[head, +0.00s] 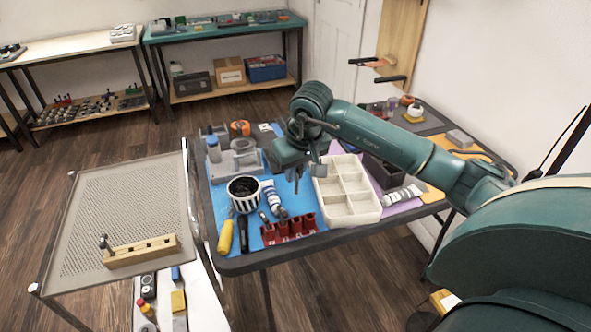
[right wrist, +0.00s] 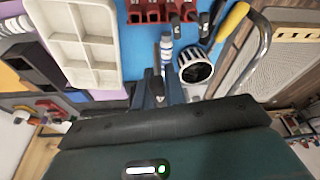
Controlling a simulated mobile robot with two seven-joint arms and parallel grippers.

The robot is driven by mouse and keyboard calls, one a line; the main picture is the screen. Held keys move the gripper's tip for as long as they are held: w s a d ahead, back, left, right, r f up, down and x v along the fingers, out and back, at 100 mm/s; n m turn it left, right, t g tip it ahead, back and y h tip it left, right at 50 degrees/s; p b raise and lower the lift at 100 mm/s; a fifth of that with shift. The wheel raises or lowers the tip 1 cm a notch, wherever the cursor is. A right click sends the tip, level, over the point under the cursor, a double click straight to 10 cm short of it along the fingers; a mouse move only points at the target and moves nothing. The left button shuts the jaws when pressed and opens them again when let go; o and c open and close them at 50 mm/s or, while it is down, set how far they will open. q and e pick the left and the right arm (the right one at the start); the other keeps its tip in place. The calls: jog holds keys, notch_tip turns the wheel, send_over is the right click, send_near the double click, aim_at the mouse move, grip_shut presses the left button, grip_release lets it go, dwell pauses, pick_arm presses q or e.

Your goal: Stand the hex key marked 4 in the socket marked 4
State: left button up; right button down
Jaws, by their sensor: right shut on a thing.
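My right gripper (head: 297,188) is over the blue mat, left of the white tray, fingers pointing down. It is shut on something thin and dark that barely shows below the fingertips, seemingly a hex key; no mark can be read. In the right wrist view the fingers (right wrist: 160,92) hide it. The wooden socket block (head: 150,250) lies on the mesh-topped cart at the left, well away from the gripper. A metal piece stands at its left end; its other holes look empty and their marks are unreadable. The block shows at the top right of the wrist view (right wrist: 298,34). My left gripper is not in view.
The white compartment tray (head: 345,192) is right of the gripper. A striped cup (head: 243,193), a tube (head: 272,197), a red holder (head: 289,230) and a yellow-handled tool (head: 225,237) are nearby. A gap separates the table from the cart (head: 115,215), whose mesh top is mostly clear.

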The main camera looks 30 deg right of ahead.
aim_at(296, 194)
jog(key=shift+f+b, duration=0.45)
jog(key=shift+f, duration=0.25)
notch_tip(296, 194, down, 3)
jog(key=shift+f+b, duration=0.2)
jog(key=shift+b, duration=0.85)
notch_tip(296, 194, down, 2)
jog(key=shift+f+b, duration=0.15)
jog(key=shift+b, duration=0.5)
jog(key=shift+f+b, duration=0.35)
jog(key=shift+f, duration=0.2)
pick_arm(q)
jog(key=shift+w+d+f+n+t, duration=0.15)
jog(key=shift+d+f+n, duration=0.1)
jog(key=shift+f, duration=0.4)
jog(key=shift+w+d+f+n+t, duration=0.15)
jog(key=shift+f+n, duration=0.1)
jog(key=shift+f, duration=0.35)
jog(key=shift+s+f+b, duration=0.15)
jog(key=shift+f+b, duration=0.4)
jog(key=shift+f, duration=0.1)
pick_arm(e)
jog(key=shift+f, duration=0.2)
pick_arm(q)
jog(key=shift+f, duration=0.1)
pick_arm(e)
jog(key=shift+f, duration=0.15)
